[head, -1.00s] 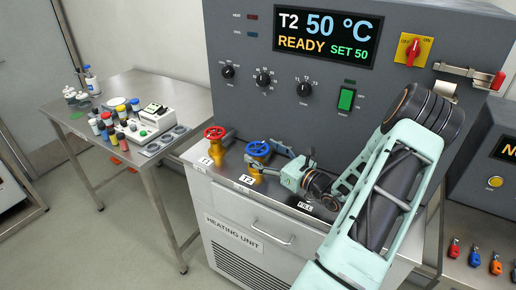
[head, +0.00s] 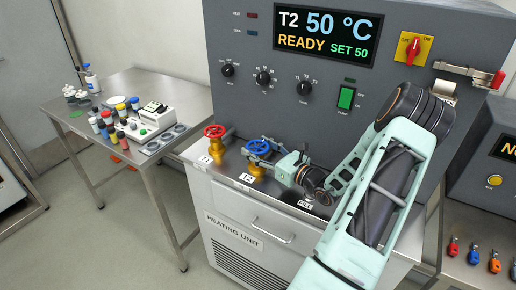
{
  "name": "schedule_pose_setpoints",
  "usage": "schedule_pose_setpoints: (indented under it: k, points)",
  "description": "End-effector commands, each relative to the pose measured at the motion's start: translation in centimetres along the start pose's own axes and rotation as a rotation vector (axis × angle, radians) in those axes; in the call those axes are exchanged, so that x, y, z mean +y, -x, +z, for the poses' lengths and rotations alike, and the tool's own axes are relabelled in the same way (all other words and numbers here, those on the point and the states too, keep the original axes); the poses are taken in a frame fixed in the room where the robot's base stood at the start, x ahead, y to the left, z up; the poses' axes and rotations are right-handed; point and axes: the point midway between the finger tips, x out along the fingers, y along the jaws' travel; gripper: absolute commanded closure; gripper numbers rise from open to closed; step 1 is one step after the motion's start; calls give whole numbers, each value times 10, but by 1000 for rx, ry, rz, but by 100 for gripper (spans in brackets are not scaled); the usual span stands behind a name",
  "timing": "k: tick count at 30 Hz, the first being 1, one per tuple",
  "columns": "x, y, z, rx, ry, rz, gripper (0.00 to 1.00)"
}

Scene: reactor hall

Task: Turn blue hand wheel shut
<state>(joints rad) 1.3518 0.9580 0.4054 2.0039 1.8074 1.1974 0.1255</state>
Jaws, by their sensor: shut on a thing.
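The blue hand wheel (head: 257,147) sits on a brass valve body on the steel top, behind the label T2. My gripper (head: 272,153) reaches in from the right and is shut on the right side of the wheel's rim. The fingertips are small in the picture and partly hidden by the gripper body. A red hand wheel (head: 214,131) stands on a like valve to the left, behind the label T1.
The grey panel (head: 300,120) rises close behind the valves, with knobs, a green switch (head: 346,97) and a display (head: 326,38) reading T2 50 °C, READY, SET 50. A steel side table (head: 185,92) with bottles stands to the left.

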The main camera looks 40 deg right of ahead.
Motion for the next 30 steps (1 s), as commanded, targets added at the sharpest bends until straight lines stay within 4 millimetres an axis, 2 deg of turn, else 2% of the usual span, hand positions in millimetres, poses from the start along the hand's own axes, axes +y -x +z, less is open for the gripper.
schedule_pose_setpoints:
  k: [11,30]
  points:
    - [2,0,0,1,-3,-110,68]
    - [3,-1,3,4,-5,-578,68]
